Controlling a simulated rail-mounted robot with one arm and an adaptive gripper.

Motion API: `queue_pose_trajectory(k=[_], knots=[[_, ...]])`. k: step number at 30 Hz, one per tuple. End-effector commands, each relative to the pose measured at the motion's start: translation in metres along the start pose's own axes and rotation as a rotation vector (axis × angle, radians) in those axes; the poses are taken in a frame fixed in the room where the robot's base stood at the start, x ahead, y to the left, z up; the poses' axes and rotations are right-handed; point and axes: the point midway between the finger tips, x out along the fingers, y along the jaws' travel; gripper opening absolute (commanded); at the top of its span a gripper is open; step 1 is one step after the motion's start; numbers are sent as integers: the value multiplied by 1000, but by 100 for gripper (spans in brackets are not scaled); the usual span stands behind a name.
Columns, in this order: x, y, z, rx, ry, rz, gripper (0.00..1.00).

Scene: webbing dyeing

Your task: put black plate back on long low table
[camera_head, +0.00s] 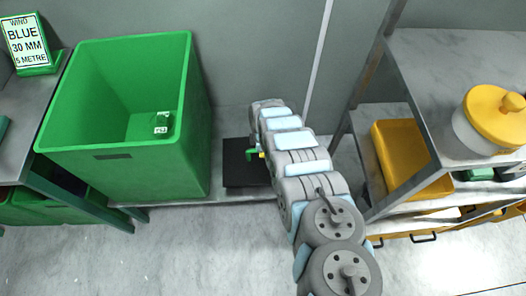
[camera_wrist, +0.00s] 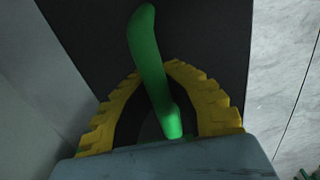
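The black plate (camera_head: 240,172) is at the low table, right of the green bin, lying flat on it or just above; I cannot tell which. A green handle (camera_head: 252,153) shows at the plate's right side. In the wrist view the black plate (camera_wrist: 205,35) fills the background and the green handle (camera_wrist: 147,50) runs between my yellow fingers. My gripper (camera_wrist: 155,70) has its fingertips closed in on the handle from both sides. In the head view my arm hides the plate's right end and most of my gripper (camera_head: 262,155). The long low table (camera_head: 225,196) shows as a pale slab.
A metal shelf (camera_head: 425,85) with a yellow tray (camera_head: 400,150) and a yellow-lidded pot (camera_head: 485,130) stands right. The floor (camera_head: 200,250) in front is clear.

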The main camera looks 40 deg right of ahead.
Motion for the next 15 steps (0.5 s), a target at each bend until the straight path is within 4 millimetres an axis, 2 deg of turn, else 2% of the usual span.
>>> queue_pose_trajectory(k=[15], knots=[[28, 1, 0, 0, 1, 4, 0]])
